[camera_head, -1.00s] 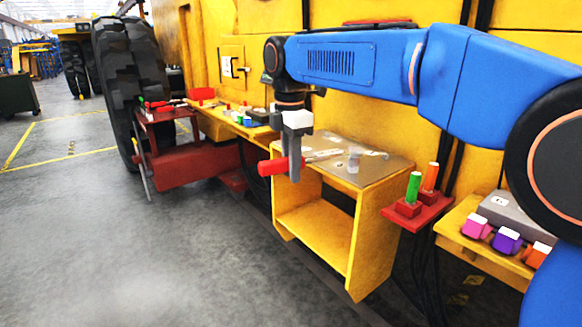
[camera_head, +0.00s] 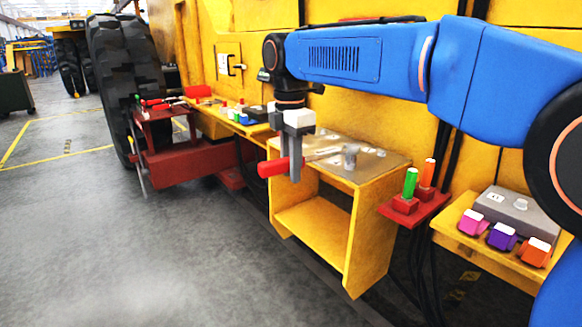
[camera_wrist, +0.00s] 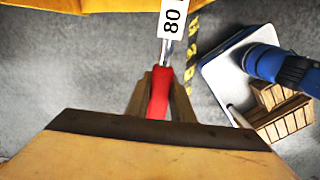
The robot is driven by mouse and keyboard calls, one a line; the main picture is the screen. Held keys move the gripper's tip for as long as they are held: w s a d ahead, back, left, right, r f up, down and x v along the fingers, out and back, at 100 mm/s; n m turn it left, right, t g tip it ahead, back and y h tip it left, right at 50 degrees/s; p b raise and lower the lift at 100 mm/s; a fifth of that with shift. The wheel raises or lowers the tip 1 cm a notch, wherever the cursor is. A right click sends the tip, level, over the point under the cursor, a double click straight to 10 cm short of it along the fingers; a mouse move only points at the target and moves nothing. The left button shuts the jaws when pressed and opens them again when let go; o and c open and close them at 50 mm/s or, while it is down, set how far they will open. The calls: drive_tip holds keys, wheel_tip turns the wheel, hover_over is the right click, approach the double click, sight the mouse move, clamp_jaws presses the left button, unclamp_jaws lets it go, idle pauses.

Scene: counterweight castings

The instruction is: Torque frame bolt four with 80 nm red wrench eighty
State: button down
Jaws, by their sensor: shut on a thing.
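My gripper (camera_head: 294,176) is shut on a wrench by its red handle (camera_head: 276,167), at the left edge of the yellow stand's grey top plate. The wrench also shows in the wrist view with its red handle (camera_wrist: 158,92) between the fingers and a white label (camera_wrist: 173,18) reading 80 on its shaft. The shaft (camera_head: 322,154) points right, over the plate. A grey bolt-like piece (camera_head: 350,156) stands on the plate by the shaft's far end; I cannot tell whether they touch. No bolt number is readable.
The yellow open-front stand (camera_head: 363,245) is below my gripper. A red shelf (camera_head: 424,208) holds green and orange pieces. A yellow shelf (camera_head: 462,242) holds pink, purple and orange pieces and a grey box. A large tyre (camera_head: 124,75) stands left. The floor in front is clear.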

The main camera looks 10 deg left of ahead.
drive_tip(key=shift+s+d+n, duration=1.2)
drive_tip(key=shift+s+d, duration=0.1)
drive_tip(key=shift+d, duration=0.25)
idle(1.2)
drive_tip(key=shift+r, duration=1.7)
idle(2.0)
